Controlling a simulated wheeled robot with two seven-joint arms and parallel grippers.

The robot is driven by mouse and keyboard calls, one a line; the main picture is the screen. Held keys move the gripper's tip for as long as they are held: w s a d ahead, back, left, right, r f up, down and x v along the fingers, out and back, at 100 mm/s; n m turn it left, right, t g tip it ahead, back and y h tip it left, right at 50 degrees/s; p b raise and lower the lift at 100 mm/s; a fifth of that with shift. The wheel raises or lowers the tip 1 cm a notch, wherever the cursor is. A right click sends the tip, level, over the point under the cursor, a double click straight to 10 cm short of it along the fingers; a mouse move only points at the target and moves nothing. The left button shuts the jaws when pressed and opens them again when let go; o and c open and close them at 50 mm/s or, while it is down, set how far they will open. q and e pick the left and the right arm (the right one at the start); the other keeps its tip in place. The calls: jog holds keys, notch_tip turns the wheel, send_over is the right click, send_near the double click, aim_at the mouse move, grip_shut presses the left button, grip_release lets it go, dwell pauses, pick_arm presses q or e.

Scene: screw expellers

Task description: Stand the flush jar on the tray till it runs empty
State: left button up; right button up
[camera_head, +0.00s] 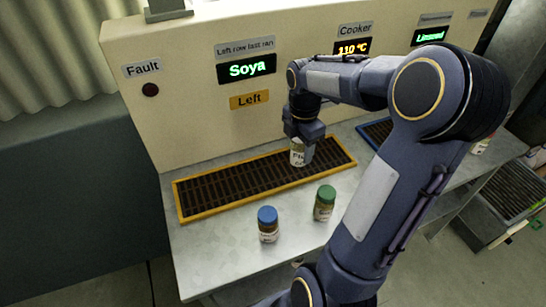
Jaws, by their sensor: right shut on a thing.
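The flush jar (298,157), a small jar with a pale label that begins "Fl", is upright over the right part of the yellow-rimmed tray (178,200) with a dark slatted grate. My right gripper (302,142) is shut on it from above and hides its top. I cannot tell whether the jar's base touches the grate or hangs just above it. The liquid level in the jar is too small to tell. My left gripper is not in view.
A blue-lidded jar (268,226) and a green-lidded jar (325,204) stand on the grey counter in front of the tray. Behind it, a cream panel (190,110) carries "Soya", "Left", "Fault" and Cooker "110 °C". A blue-rimmed tray (372,134) lies right, partly behind my arm.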

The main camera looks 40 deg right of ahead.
jog(key=w+f, duration=0.4)
jog(key=w, duration=0.1)
jog(key=w+a+f, duration=0.1)
jog(key=w+f, duration=0.1)
jog(key=f, duration=0.1)
jog(key=shift+w+p, duration=0.3)
jog(key=shift+w, duration=0.05)
jog(key=shift+w+f, duration=0.1)
jog(key=shift+f, duration=1.55)
jog(key=shift+f, duration=0.1)
jog(key=o, duration=1.1)
jog(key=shift+o, duration=0.2)
